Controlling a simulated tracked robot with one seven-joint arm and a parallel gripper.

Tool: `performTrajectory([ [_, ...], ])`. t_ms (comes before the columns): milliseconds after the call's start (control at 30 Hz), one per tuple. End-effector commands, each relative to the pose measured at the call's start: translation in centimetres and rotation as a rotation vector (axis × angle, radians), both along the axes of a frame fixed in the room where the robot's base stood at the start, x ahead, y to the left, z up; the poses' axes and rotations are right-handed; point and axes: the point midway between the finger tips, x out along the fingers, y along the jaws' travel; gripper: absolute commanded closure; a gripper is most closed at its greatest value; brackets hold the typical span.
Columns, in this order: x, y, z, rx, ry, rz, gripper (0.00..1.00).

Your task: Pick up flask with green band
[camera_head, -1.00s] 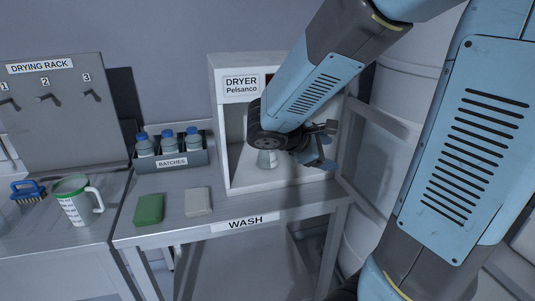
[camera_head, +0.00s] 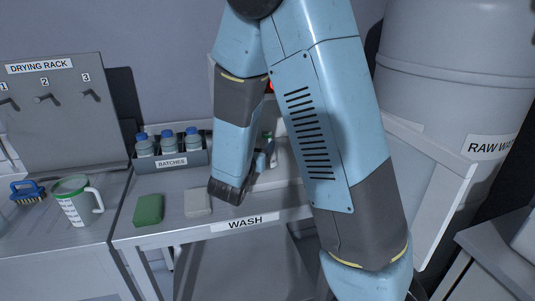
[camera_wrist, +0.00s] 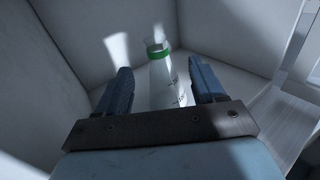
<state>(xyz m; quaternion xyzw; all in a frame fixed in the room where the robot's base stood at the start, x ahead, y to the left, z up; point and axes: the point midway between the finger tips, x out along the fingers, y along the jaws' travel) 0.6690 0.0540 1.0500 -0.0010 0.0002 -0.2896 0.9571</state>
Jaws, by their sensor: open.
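The flask with the green band (camera_wrist: 160,74) stands inside a white box-like space in the wrist view. It is clear, with dark marks on its side and the green band near its top. My gripper (camera_wrist: 161,82) is open, with one blue finger on each side of the flask in that view. I cannot tell whether either finger touches it. The flask's lower part is hidden behind the gripper's dark bar. In the head view my arm covers most of the dryer and the flask.
The wash table (camera_head: 178,232) holds a green sponge (camera_head: 149,209), a pale block (camera_head: 198,203) and the batches rack (camera_head: 184,159) with blue-capped bottles. A measuring jug (camera_head: 76,203) and brush (camera_head: 28,194) sit at left. The dryer's walls (camera_wrist: 215,27) enclose my gripper closely.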

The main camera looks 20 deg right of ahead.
Motion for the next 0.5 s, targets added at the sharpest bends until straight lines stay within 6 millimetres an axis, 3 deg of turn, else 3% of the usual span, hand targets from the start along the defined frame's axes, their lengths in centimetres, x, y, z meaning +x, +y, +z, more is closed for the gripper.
performTrajectory([
  [233,3.6,-2.4,0.0,0.001,-0.002,-0.004,0.31],
  [500,5.1,-3.4,0.0,0.002,-0.001,-0.002,0.31],
])
